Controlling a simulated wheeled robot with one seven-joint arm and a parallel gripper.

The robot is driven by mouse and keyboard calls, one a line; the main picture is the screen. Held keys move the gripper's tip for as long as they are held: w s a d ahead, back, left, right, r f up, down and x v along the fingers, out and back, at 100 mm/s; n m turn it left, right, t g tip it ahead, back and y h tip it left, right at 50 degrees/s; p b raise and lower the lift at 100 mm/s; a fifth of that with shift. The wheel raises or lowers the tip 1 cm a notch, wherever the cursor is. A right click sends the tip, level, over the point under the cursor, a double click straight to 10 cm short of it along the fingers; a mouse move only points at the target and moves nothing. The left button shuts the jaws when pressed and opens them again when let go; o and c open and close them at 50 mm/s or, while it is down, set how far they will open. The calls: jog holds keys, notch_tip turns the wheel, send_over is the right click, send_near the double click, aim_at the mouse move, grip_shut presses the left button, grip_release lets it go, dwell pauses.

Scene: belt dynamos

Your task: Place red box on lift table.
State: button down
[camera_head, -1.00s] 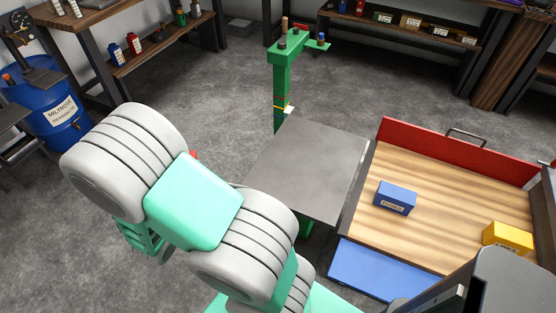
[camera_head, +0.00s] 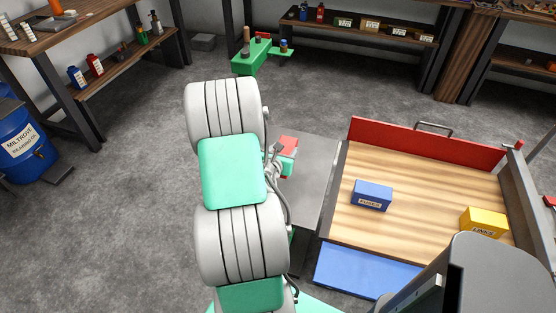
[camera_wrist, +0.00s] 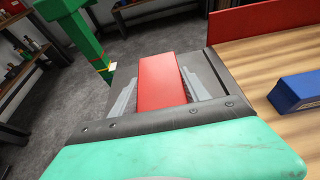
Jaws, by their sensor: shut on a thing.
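The red box (camera_wrist: 162,82) is held between the two jaws of my gripper (camera_wrist: 161,90) in the wrist view. In the head view the red box (camera_head: 289,142) shows as a small red patch past my arm, over the grey top of the lift table (camera_head: 312,190). My gripper is shut on it. The lift table's top (camera_wrist: 197,57) lies beyond and below the box in the wrist view. My arm hides the table's left part in the head view. I cannot tell whether the box touches the table top.
A wooden-floored cart with a red end board (camera_head: 430,143) stands right of the table. It holds a blue box (camera_head: 372,195) and a yellow box (camera_head: 484,222). Shelves line the back; grey floor lies open left.

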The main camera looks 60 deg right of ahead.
jog(key=shift+w+d+f+b, duration=0.15)
jog(key=shift+w+d+f, duration=1.05)
jog(key=shift+f, duration=0.65)
jog(key=shift+w+d+f+b, duration=0.2)
jog(key=shift+w+d+f, duration=1)
jog(key=shift+f, duration=0.6)
jog(key=shift+w+d+f+b, duration=0.15)
jog(key=shift+w+d+f, duration=1.05)
jog(key=shift+f, duration=0.65)
jog(key=shift+f, duration=0.2)
jog(key=c, duration=0.5)
grip_release()
jog(key=shift+s+a, duration=0.1)
